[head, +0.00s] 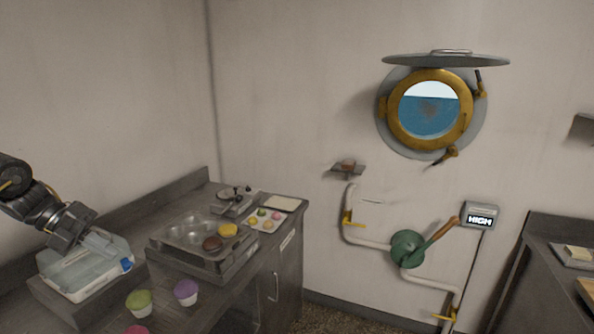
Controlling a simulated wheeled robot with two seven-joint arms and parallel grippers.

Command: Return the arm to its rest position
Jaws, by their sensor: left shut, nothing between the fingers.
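My left arm comes in from the left edge. Its gripper (88,243) is shut and empty, pointing down and to the right. It overlaps a clear lidded container (80,285) with a blue clasp on the left counter. I cannot tell whether the fingertips touch its lid. My right gripper is out of view.
A muffin tin (187,228) on a raised block holds a brown and a yellow item. Green (139,301) and purple (186,292) cups stand in front. Farther back are a scale (235,198) and small coloured sweets (265,219). A green valve (407,248) and a porthole (429,108) are on the wall.

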